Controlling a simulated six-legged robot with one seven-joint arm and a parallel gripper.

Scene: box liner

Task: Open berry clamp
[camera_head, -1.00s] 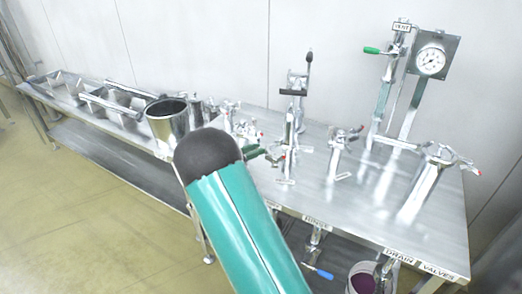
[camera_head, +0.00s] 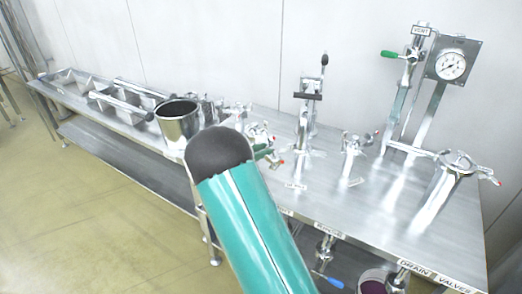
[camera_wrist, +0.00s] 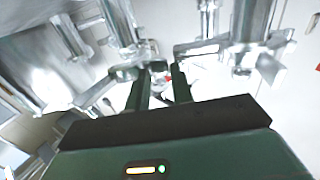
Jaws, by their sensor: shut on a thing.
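Several small metal vessels with clamps stand on the steel table, and I cannot read which one is berry. My gripper (camera_wrist: 160,85) is in the middle of the wrist view, its two dark fingers close around a small metal clamp part (camera_wrist: 157,67) beside a shiny cylinder (camera_wrist: 120,22). The fingers partly hide that part, so I cannot tell whether the clamp is open. In the head view the green gripper (camera_head: 264,153) shows only in part behind my forearm, near a clamp cluster (camera_head: 258,134) with red tips.
The steel table (camera_head: 330,205) carries an open metal pot (camera_head: 178,122), a lever press (camera_head: 305,110), a clamped vessel (camera_head: 352,150), a larger one at right (camera_head: 440,190) and a pressure gauge (camera_head: 451,64). Drain valves (camera_head: 325,248) and a purple-filled bucket (camera_head: 372,284) are below.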

